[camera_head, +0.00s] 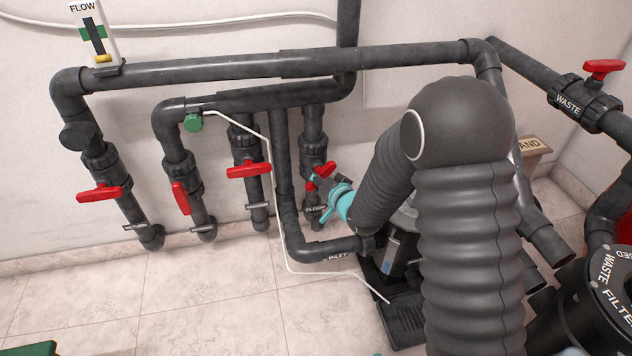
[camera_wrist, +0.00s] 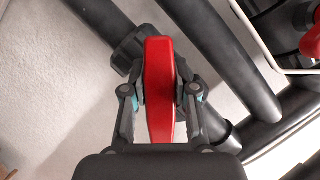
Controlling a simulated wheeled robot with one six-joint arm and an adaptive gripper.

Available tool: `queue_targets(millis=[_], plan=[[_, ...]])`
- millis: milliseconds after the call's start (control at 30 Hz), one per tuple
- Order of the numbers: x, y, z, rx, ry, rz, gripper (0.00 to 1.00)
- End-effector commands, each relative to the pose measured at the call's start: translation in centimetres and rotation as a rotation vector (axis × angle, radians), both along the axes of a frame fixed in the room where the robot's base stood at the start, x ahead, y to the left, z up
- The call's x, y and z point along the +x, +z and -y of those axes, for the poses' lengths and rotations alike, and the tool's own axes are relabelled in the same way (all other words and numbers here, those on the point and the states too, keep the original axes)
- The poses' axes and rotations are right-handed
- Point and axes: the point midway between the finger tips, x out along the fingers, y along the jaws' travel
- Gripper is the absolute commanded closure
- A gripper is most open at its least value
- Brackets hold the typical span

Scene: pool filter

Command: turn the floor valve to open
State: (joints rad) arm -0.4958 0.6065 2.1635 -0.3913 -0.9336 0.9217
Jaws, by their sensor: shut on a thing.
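The floor valve's red handle (camera_head: 323,172) is on the vertical grey pipe by the wall with the "FLOOR" label (camera_head: 316,209). My gripper (camera_head: 322,184), with turquoise parts, reaches it from the lower right and partly covers it. In the wrist view the red handle (camera_wrist: 160,60) stands upright in the picture between the two fingers of my gripper (camera_wrist: 160,90), which are shut on its sides. The pipe behind it runs diagonally, so the handle lies at an angle to the pipe. My arm hides the area to the right.
Red-handled valves on the left (camera_head: 100,193) and middle (camera_head: 249,170) sit across their pipes; another (camera_head: 181,198) lies along its pipe. The inlet pipe (camera_head: 335,247) and a white cable (camera_head: 280,225) pass close by. A waste valve (camera_head: 603,69) is at right.

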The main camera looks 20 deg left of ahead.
Motion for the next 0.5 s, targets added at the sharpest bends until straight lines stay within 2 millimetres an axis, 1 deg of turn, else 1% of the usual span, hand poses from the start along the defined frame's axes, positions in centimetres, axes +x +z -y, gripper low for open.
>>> queue_targets(millis=[67,500], plan=[[0.04,-0.26,0.02,-0.062,-0.001,0.038,1.00],[0.30,-0.29,0.43,-0.401,-0.001,0.246,1.00]])
